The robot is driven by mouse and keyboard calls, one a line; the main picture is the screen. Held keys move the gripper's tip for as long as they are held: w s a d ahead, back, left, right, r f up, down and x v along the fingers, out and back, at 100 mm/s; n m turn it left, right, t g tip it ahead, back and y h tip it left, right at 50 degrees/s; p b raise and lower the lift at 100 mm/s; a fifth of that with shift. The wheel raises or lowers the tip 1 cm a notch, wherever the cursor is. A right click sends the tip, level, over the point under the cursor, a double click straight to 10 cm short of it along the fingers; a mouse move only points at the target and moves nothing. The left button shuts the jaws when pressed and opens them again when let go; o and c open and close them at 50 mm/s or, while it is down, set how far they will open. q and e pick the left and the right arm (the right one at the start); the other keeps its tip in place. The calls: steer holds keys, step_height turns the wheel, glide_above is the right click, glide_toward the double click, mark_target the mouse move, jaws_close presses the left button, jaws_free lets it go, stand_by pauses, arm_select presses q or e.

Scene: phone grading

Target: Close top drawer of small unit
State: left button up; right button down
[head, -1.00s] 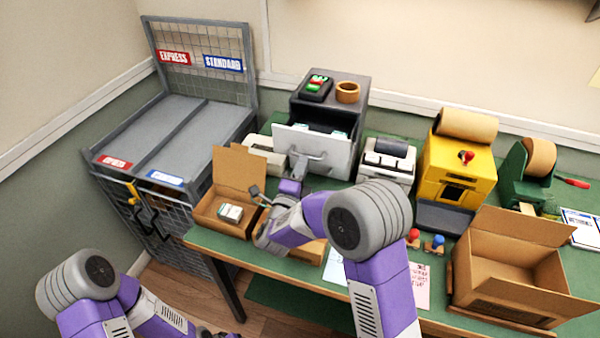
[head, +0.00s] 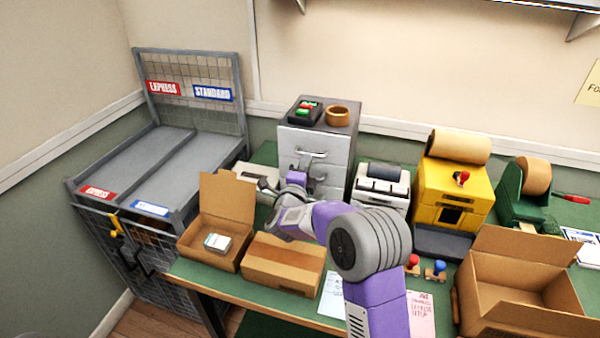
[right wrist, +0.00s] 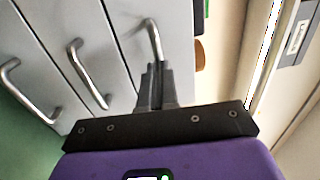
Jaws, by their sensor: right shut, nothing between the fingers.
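The small drawer unit (head: 348,122) stands at the back of the green table, with a dark grey top and pale drawer fronts. Its top drawer (head: 330,143) looks flush with the unit, its front in line with the drawers below. In the right wrist view, the top drawer's bar handle (right wrist: 150,36) is just beyond my fingertips; whether they touch it I cannot tell. My right gripper (right wrist: 153,72) is shut and empty, in front of the drawer fronts. My left gripper is out of view.
An open carton (head: 228,200) and a closed carton (head: 285,263) lie in front.

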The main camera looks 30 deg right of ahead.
steer(key=b+v, duration=0.2)
steer(key=v, duration=1.2)
